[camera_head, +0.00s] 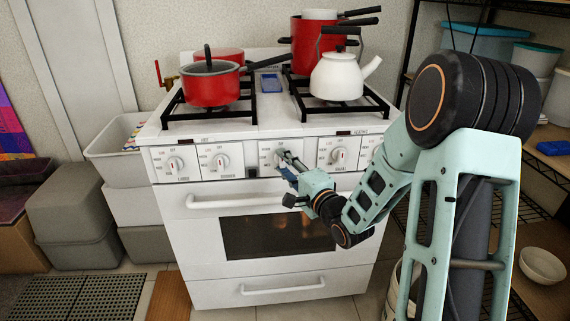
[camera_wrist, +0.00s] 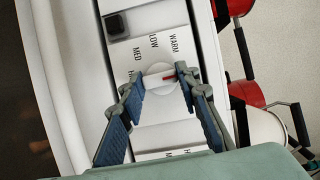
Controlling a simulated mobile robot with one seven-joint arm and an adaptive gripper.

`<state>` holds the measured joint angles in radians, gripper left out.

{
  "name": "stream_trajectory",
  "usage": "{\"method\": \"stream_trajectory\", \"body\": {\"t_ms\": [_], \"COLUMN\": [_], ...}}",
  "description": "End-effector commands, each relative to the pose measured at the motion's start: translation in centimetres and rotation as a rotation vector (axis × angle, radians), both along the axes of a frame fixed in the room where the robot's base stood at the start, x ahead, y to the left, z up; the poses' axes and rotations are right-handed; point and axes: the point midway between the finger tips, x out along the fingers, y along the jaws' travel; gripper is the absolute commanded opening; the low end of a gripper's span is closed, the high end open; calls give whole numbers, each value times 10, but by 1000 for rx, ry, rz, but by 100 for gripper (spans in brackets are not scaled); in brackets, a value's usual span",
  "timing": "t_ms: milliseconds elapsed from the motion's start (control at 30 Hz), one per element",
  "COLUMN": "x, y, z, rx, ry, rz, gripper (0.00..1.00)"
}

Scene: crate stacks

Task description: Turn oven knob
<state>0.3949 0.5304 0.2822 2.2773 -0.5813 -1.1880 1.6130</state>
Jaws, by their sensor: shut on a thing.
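The white oven (camera_head: 275,240) stands ahead of me, with a row of several white knobs along its front panel. My gripper (camera_head: 285,164) is at the middle knob (camera_head: 281,156), which it partly hides in the head view.
Red pots (camera_head: 212,84) and a white kettle (camera_head: 338,77) stand on the black burner grates. A horizontal oven handle (camera_head: 235,201) runs below the knobs. Grey bins (camera_head: 75,215) stand left of the oven. A wire shelf with a white bowl (camera_head: 542,265) is at the right.

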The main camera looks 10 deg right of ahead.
Motion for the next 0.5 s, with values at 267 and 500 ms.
{"method": "stream_trajectory", "body": {"t_ms": [267,500], "x": [0,0], "y": [-1,0], "z": [0,0], "rx": [45,48], "ry": [0,0], "rz": [-1,-1], "gripper": [6,6]}}
